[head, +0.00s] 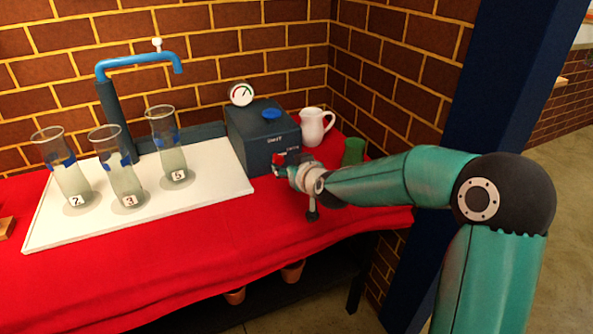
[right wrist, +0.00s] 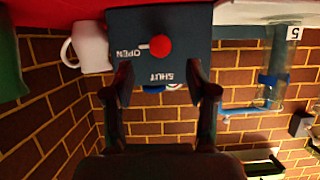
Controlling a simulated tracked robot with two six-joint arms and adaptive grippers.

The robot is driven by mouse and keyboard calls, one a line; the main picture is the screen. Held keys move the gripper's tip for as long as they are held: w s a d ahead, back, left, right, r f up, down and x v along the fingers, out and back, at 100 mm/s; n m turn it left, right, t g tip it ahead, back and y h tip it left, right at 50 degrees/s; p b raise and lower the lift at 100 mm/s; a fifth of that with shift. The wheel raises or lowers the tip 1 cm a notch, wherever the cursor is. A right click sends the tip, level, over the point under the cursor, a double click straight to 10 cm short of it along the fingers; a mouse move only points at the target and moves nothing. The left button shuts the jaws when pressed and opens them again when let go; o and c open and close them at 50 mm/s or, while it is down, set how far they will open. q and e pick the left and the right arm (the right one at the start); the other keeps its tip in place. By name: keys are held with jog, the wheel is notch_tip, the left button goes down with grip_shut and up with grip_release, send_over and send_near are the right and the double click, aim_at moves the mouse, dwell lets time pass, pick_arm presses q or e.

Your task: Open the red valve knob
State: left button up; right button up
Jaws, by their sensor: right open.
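The red valve knob (right wrist: 160,46) sits on the front of a dark blue box (head: 248,125), whose panel (right wrist: 190,25) carries the words OPEN and SHUT. A short pale bar shows beside the knob on the OPEN side in the right wrist view. A bit of red shows by the gripper in the head view, where the arm partly hides the box front. My right gripper (right wrist: 160,78) is open, its two dark fingers spread in front of the panel with the knob between and beyond their tips, apparently untouched. My left gripper is not in view.
A white jug (head: 316,126) and a green cup (head: 353,151) stand right of the box. A white board (head: 110,228) with several numbered glass cylinders and a blue tap (head: 140,60) is at left. A gauge (head: 241,93) stands behind the box. The front red cloth (head: 190,260) is clear.

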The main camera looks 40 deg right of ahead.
jog(key=shift+v, duration=2.35)
jog(key=shift+f, duration=0.15)
